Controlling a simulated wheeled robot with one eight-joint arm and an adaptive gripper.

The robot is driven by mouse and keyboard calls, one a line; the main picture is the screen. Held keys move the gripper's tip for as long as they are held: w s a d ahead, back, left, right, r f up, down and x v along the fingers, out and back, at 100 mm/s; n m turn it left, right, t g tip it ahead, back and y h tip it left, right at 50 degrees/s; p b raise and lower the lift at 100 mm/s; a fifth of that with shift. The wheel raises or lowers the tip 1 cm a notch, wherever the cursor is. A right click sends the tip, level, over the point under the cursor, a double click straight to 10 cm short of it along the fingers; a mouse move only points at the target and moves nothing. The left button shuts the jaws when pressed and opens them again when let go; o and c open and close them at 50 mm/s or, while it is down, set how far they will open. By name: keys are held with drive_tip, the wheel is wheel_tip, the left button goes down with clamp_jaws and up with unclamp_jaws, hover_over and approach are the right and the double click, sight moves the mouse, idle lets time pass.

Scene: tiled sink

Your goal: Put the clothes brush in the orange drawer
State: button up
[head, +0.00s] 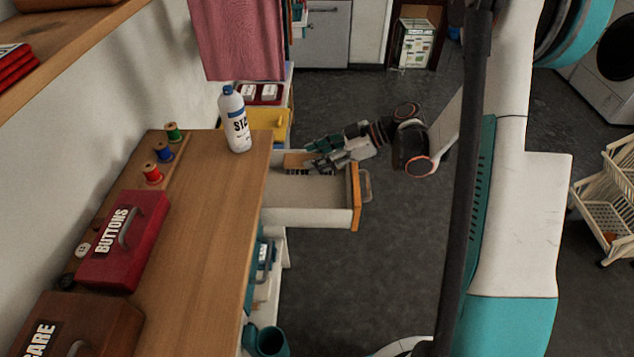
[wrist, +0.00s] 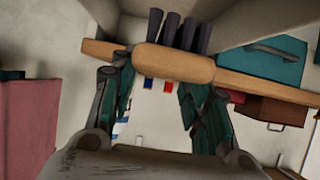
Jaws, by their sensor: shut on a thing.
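The orange drawer (head: 356,196) is pulled out from under the wooden counter; its orange front faces right and its pale inside is open at the top. My gripper (head: 316,153) is over the far part of the drawer, shut on the clothes brush (head: 297,161). The brush has a wooden body, with dark bristles pointing down in the head view. In the wrist view the brush (wrist: 175,63) lies across my gripper's fingertips (wrist: 165,82). I cannot tell whether the bristles touch the drawer bottom.
Thread spools (head: 163,152) and a red buttons box (head: 124,240) stand on the counter. A yellow drawer (head: 270,122) is behind. Floor to the right of the drawer is clear.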

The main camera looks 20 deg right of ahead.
sight(357, 172)
wheel_tip(357, 172, down, 8)
drive_tip(key=b, duration=0.2)
drive_tip(key=shift+r+b, duration=0.25)
drive_tip(key=shift+b, duration=0.05)
drive_tip(key=shift+r, duration=0.1)
drive_tip(key=shift+f, duration=0.35)
drive_tip(key=shift+s+f, duration=0.2)
drive_tip(key=shift+f, duration=0.15)
drive_tip(key=o, duration=1.2)
drive_tip(key=shift+o, duration=0.2)
drive_tip(key=shift+f, duration=0.1)
drive_tip(key=shift+w+r, duration=0.1)
drive_tip(key=shift+r, duration=0.5)
drive_tip(key=p+v, duration=0.4)
drive_tip(key=v, duration=0.8)
drive_tip(key=shift+w+r+p, duration=0.1)
drive_tip(key=shift+r+p, duration=0.05)
drive_tip(key=shift+p, duration=0.2)
